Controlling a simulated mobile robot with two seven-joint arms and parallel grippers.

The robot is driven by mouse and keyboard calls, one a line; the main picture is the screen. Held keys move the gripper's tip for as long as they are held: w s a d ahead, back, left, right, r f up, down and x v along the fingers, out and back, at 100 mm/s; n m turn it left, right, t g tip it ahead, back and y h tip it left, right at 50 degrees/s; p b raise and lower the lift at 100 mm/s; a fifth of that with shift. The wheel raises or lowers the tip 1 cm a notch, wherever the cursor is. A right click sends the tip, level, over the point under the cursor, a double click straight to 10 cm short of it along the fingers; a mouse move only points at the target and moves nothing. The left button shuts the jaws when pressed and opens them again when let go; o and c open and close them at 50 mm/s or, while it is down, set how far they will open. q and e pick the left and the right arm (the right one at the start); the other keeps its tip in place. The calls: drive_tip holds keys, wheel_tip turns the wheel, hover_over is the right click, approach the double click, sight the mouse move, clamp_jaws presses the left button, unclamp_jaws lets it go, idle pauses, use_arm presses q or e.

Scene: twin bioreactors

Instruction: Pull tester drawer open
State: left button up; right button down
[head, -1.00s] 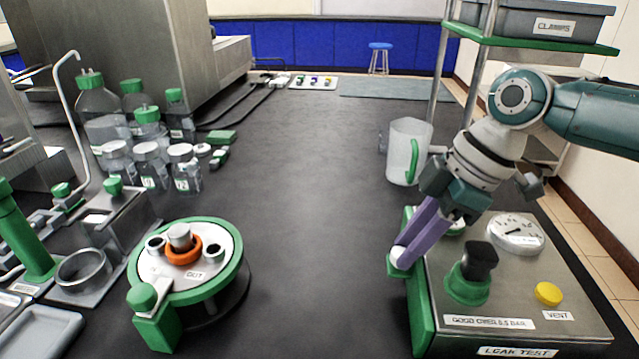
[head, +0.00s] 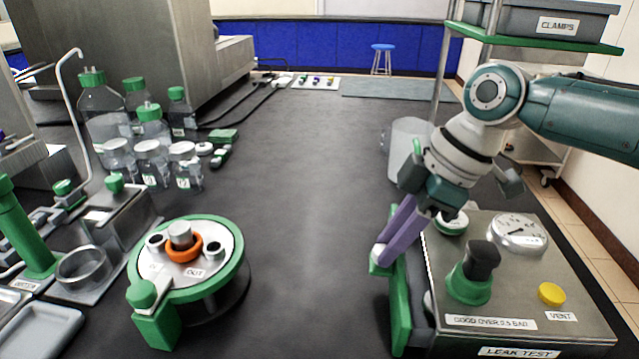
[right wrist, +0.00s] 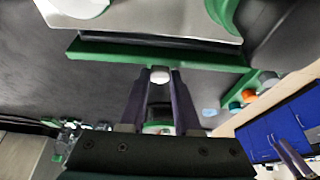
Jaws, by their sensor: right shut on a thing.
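The leak tester (head: 520,270) is a grey box with a gauge, a black and green knob and a yellow vent button, at the right of the head view. Its green drawer front (head: 401,310) stands out from its left side with a gap between them. The drawer front also shows as a green bar in the right wrist view (right wrist: 110,51). My right gripper (head: 384,248) is shut on the small white drawer knob (right wrist: 160,76), its purple fingers reaching down from above. The fingers partly hide the knob and the front's far end. My left gripper is not clearly seen.
A round green-rimmed device (head: 228,255) with an orange ring stands left of the tester, with clear dark bench between. A clear jug (head: 405,150) stands just behind my right gripper. Bottles and jars (head: 150,160) crowd the left back. A shelf (head: 535,38) rises behind.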

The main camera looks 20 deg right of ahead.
drive_tip(key=w+a, duration=0.1)
drive_tip(key=a, duration=0.1)
drive_tip(key=w+a+b, duration=0.1)
drive_tip(key=a, duration=0.1)
drive_tip(key=w+a+b, duration=0.1)
drive_tip(key=w+a, duration=0.1)
drive_tip(key=a, duration=0.1)
drive_tip(key=shift+w+f, duration=0.1)
drive_tip(key=shift+w+a, duration=0.1)
drive_tip(key=c, duration=0.6)
unclamp_jaws()
drive_tip(key=shift+r, duration=0.2)
